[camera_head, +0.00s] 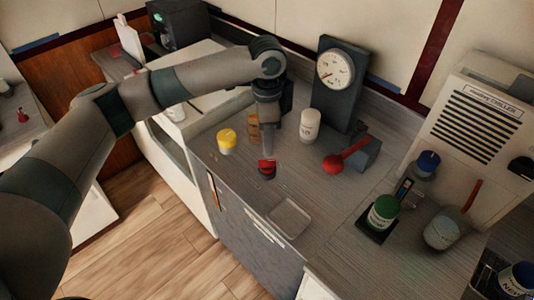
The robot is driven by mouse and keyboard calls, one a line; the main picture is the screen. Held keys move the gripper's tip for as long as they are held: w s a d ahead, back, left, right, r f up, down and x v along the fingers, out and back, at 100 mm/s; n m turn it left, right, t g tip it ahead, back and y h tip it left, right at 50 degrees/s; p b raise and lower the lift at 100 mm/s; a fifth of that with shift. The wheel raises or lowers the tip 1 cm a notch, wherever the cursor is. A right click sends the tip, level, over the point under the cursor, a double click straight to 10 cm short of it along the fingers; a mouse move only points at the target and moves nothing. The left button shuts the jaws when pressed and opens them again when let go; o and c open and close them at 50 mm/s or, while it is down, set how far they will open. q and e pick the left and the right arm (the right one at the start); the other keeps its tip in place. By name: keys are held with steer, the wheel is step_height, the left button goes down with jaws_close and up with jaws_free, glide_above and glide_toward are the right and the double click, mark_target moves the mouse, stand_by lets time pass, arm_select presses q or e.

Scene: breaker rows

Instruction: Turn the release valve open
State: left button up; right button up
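The release valve looks to be the red lever handle (347,154) with a round red knob at its lower left, fixed to a grey block (367,152) on the counter. A dark stand with a round white gauge (335,69) rises behind it. My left gripper (267,157) points down over the counter, to the left of the valve and apart from it. A small dark item with a red top (266,166) is right at its fingertips. I cannot tell whether the fingers are open or shut, or touch this item. My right gripper is not in view.
A white jar (310,125) stands between my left gripper and the valve. A yellow-topped jar (227,141) is at the left. A green-topped jar (383,211), a blue-topped jar (426,164) and a chiller box (480,125) are at the right. The counter before the valve is clear.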

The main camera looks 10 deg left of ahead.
mark_target(267, 161)
arm_select(q)
step_height(267, 161, down, 7)
steer(key=shift+r+p, duration=0.1)
steer(key=shift+p, duration=0.5)
jaws_close()
